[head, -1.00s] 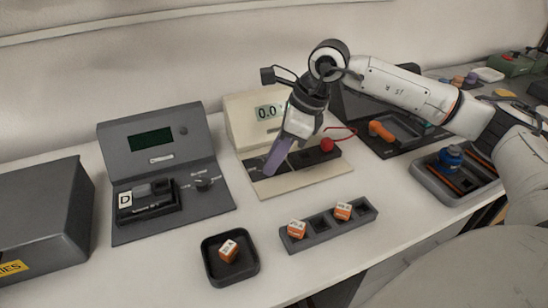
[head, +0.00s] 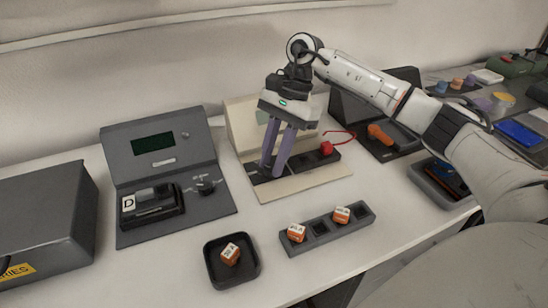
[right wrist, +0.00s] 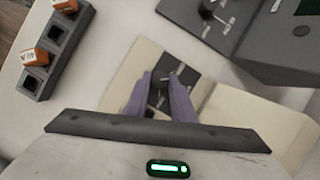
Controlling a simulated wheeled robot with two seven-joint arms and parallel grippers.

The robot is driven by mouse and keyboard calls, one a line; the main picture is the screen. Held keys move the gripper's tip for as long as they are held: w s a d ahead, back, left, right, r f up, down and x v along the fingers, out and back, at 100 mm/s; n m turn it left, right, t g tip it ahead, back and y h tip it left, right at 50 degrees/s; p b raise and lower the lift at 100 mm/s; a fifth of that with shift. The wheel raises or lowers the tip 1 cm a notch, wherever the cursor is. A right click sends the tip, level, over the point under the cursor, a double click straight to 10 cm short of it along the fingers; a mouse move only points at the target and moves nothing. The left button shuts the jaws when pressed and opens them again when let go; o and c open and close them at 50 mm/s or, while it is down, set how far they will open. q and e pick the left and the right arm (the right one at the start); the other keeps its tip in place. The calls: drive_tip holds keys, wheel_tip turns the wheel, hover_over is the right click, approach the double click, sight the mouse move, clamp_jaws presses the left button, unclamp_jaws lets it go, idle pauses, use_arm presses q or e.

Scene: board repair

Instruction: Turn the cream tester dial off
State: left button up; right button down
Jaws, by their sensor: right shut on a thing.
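The cream tester (head: 310,186) stands mid-bench in the head view, with a sloped back panel and a flat base carrying a dark strip. It also shows in the right wrist view (right wrist: 248,112). My right gripper (head: 272,172) points down at the left part of this strip. In the right wrist view its purple fingers (right wrist: 161,84) close around the small dark dial (right wrist: 158,98), which they mostly hide. The dial's setting cannot be read. The tester's greenish display (head: 262,117) is mostly hidden behind my gripper. My left gripper is not in view.
A red plug (head: 326,148) with a red lead sits on the strip's right end. A grey tester (head: 150,143) with its own knob (head: 205,186) stands left. A slotted rack (head: 320,229) and a black tray (head: 231,274) hold orange blocks in front.

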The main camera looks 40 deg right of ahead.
drive_tip(key=shift+w+n+g+h, duration=0.1)
drive_tip(key=shift+n+g+h, duration=0.2)
drive_tip(key=shift+n, duration=0.75)
drive_tip(key=shift+w+n+g+h, duration=0.1)
drive_tip(key=shift+n+g, duration=0.3)
drive_tip(key=shift+n, duration=0.65)
drive_tip(key=shift+a, duration=0.1)
drive_tip(key=c, duration=1.5)
unclamp_jaws()
drive_tip(key=p+v, duration=0.1)
drive_tip(key=v, duration=0.9)
drive_tip(key=shift+w+r, duration=0.1)
drive_tip(key=shift+r, duration=0.05)
